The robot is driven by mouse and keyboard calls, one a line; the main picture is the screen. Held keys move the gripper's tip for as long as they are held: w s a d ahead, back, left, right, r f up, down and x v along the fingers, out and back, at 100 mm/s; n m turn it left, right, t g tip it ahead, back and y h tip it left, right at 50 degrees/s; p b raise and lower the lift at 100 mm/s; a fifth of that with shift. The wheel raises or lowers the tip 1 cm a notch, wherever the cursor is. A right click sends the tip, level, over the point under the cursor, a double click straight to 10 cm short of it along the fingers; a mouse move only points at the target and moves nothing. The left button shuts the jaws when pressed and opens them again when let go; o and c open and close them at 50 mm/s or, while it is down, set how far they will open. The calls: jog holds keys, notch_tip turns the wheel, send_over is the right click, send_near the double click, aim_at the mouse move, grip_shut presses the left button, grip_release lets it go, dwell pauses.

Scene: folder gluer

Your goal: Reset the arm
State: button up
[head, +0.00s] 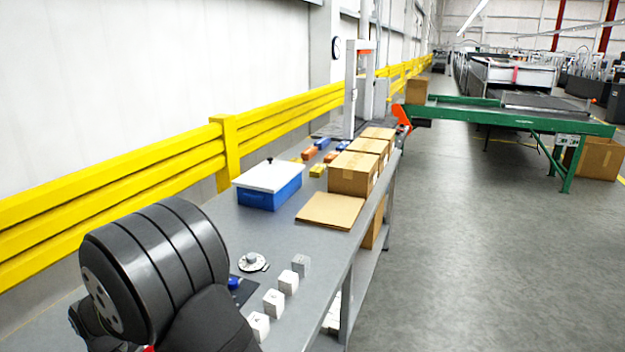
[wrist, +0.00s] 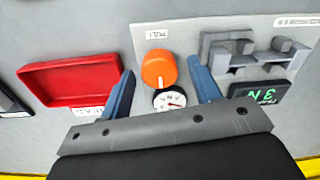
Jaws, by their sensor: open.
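My gripper (wrist: 162,92) shows in the wrist view with its two blue fingers spread apart. It is open, and nothing is held between the fingers. An orange round knob (wrist: 158,68) and a small white dial gauge (wrist: 170,100) appear in the gap between the fingers. Whether the fingers touch anything cannot be told. In the head view, dark rounded links of my arm fill the lower left, and the gripper is not visible there.
The wrist view shows a red tray (wrist: 70,82), a grey bracket (wrist: 250,55) and a dark display (wrist: 258,97). In the head view, a grey bench (head: 225,222) carries a blue box (head: 268,198) with a white lid, white cubes (head: 288,282) and cartons (head: 352,174). A yellow rail (head: 228,150) runs behind.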

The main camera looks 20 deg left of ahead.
jog(key=shift+r, duration=0.15)
notch_tip(320, 180, up, 17)
notch_tip(320, 180, down, 17)
jog(key=shift+f, duration=0.1)
jog(key=shift+m, duration=0.3)
jog(key=m, duration=0.5)
jog(key=shift+w+m, duration=0.1)
jog(key=shift+m, duration=0.2)
jog(key=m, duration=0.6)
jog(key=shift+r+m, duration=0.3)
jog(key=shift+r, duration=0.1)
